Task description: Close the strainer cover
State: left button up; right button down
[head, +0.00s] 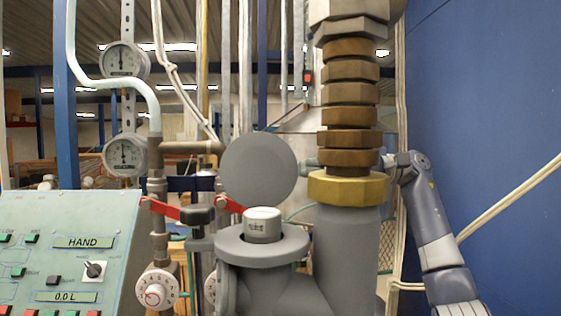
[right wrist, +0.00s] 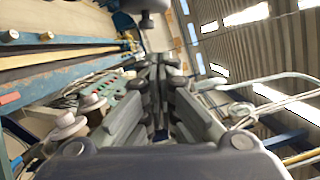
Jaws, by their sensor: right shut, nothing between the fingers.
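The strainer cover (head: 258,170) is a round grey disc standing raised, facing me, behind the open grey strainer ring (head: 262,248). A light grey cylinder with a label (head: 262,224) stands up in the ring's opening. My right arm comes in from the right and passes behind the stacked brass fittings, which hide most of its gripper. What seems to be the tip of my right gripper (head: 308,163) shows at the cover's right edge; contact cannot be told. In the right wrist view my right gripper (right wrist: 160,65) is shut and empty. My left gripper is out of view.
The brass fitting column (head: 347,110) with a yellow nut stands right of the cover. Red-handled valves (head: 165,208) and pipes are at left, with two gauges (head: 123,155) and a control panel (head: 70,250). A blue wall (head: 490,100) bounds the right.

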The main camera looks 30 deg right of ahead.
aim_at(281, 164)
jog(key=a+p, duration=0.1)
jog(key=a, duration=0.1)
jog(key=a+r, duration=0.1)
jog(key=a, duration=0.2)
jog(key=s+a+p, duration=0.1)
jog(key=a, duration=0.1)
jog(key=shift+s+a+r+p, duration=0.1)
jog(key=shift+a+r+p, duration=0.05)
jog(key=shift+a+p, duration=0.15)
jog(key=shift+s+a, duration=0.1)
jog(key=shift+s, duration=0.2)
jog(key=shift+a, duration=0.1)
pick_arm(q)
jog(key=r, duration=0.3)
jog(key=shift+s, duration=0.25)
pick_arm(e)
jog(key=shift+r, duration=0.15)
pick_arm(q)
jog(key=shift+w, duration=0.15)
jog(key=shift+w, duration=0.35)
pick_arm(e)
jog(key=shift+s+a+r+n, duration=0.1)
jog(key=shift+s+r+n, duration=0.1)
jog(key=shift+n, duration=0.2)
